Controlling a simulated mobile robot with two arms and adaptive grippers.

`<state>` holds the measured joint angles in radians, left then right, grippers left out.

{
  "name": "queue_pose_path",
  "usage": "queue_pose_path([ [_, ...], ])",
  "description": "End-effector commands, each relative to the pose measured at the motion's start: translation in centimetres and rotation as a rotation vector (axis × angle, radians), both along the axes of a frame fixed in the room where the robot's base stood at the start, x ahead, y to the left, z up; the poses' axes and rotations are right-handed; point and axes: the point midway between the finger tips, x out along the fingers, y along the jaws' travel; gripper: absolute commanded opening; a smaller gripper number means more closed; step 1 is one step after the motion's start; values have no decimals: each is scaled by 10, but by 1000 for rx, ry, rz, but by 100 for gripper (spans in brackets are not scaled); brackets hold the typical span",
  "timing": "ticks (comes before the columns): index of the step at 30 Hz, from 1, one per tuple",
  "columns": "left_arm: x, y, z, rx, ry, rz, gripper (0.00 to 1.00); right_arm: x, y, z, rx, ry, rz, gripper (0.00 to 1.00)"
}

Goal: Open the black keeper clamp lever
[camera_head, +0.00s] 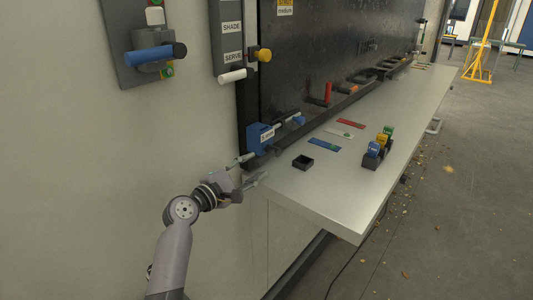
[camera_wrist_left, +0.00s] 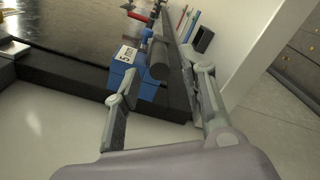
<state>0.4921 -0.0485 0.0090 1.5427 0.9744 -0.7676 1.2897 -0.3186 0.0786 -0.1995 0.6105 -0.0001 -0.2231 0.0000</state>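The black lever (camera_wrist_left: 160,58) shows in the left wrist view as a dark cylindrical grip beside a blue block labelled 5 (camera_wrist_left: 134,60). In the head view the same blue block (camera_head: 261,136) sits at the near end of the black rail, and the lever is small and hard to separate from the dark parts. My left gripper (camera_head: 255,170) is open at the near corner of the shelf. In the wrist view its fingers (camera_wrist_left: 160,72) stand wide apart, with the lever's near end seen between their tips. Contact cannot be told. My right gripper is not in view.
The grey shelf (camera_head: 350,195) holds a small black tray (camera_head: 303,162), coloured strips and a black rack (camera_head: 376,160) with coloured pieces. A wall panel with a blue handle (camera_head: 150,57) is at upper left. A red lever (camera_head: 327,93) stands farther along the rail.

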Motion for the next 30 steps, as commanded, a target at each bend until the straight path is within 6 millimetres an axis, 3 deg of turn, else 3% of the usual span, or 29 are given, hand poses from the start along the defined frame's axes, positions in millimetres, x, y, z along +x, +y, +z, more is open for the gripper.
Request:
queue_pose_path([
  [9, 42, -31, 1, 0, 0, -1, 38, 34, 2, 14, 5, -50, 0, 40],
  [24, 54, -39, -1, 2, -1, 0, 38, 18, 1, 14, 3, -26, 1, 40],
  [30, 53, -39, 0, 2, -1, 1, 25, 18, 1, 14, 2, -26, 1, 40],
])
